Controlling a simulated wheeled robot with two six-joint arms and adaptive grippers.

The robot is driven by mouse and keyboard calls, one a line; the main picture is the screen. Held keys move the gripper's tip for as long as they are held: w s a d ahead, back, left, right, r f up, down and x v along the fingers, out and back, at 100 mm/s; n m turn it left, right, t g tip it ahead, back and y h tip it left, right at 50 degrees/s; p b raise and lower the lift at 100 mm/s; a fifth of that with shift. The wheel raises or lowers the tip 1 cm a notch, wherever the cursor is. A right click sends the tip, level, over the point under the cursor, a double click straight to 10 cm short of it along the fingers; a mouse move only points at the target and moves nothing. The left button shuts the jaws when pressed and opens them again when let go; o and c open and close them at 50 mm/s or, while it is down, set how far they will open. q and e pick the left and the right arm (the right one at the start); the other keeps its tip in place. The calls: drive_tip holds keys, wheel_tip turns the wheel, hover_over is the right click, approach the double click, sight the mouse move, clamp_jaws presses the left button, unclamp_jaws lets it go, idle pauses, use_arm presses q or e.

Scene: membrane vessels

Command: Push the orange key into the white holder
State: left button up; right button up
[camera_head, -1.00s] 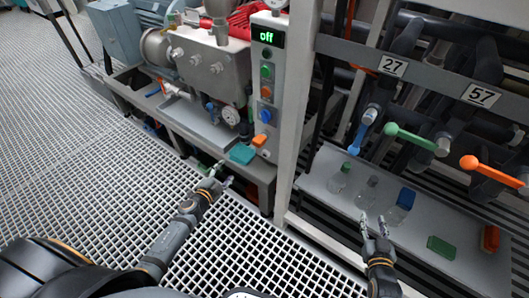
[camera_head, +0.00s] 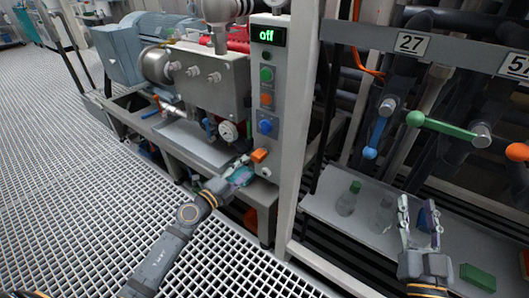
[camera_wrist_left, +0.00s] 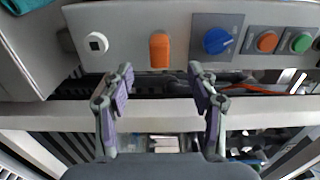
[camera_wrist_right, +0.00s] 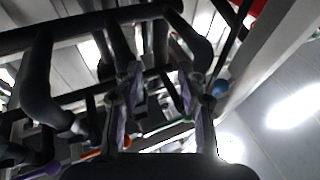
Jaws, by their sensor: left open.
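The orange key (camera_head: 260,155) is on the lower front of the grey control panel. In the left wrist view the orange key (camera_wrist_left: 159,50) stands upright on the panel face, beside a white square piece with a dark centre (camera_wrist_left: 96,42), which looks like the white holder. In the head view that holder (camera_head: 265,171) is small, just below the key. My left gripper (camera_head: 241,170) is open and empty just in front of the panel. In its wrist view its fingers (camera_wrist_left: 160,76) are spread below the key, apart from it. My right gripper (camera_head: 417,212) is open and empty over the shelf.
The panel (camera_head: 283,134) carries a blue knob (camera_wrist_left: 220,41), orange and green buttons and a display reading "off". Bottles (camera_head: 347,199) and a green block (camera_head: 477,277) are on the right shelf, below coloured valve levers (camera_head: 440,126).

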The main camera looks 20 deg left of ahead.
sight(255, 160)
use_arm(q)
drive_tip(key=shift+x, duration=1.1)
drive_tip(key=shift+b+x, duration=0.3)
drive_tip(key=shift+x, duration=0.85)
use_arm(e)
wheel_tip(255, 160, up, 4)
drive_tip(key=s+t, duration=0.1)
drive_tip(key=t, duration=0.1)
use_arm(q)
drive_tip(key=x, duration=0.2)
drive_tip(key=shift+w+d+p, duration=0.15)
drive_tip(key=shift+w+p, duration=0.2)
drive_tip(key=shift+w, duration=0.05)
drive_tip(key=shift+w+d+f, duration=0.1)
drive_tip(key=shift+w+d, duration=0.1)
drive_tip(key=shift+w, duration=0.3)
use_arm(e)
drive_tip(key=shift+w+f+g, duration=0.2)
drive_tip(key=shift+f+g, duration=0.25)
drive_tip(key=shift+f, duration=0.45)
drive_tip(key=shift+w+f+g, duration=0.2)
drive_tip(key=shift+f+g, duration=0.2)
drive_tip(key=shift+f, duration=0.45)
drive_tip(key=shift+w+f+g, duration=0.2)
drive_tip(key=shift+f+g, duration=0.25)
drive_tip(key=shift+f, duration=0.45)
use_arm(q)
drive_tip(key=shift+p, duration=0.6)
use_arm(e)
drive_tip(key=shift+r, duration=0.55)
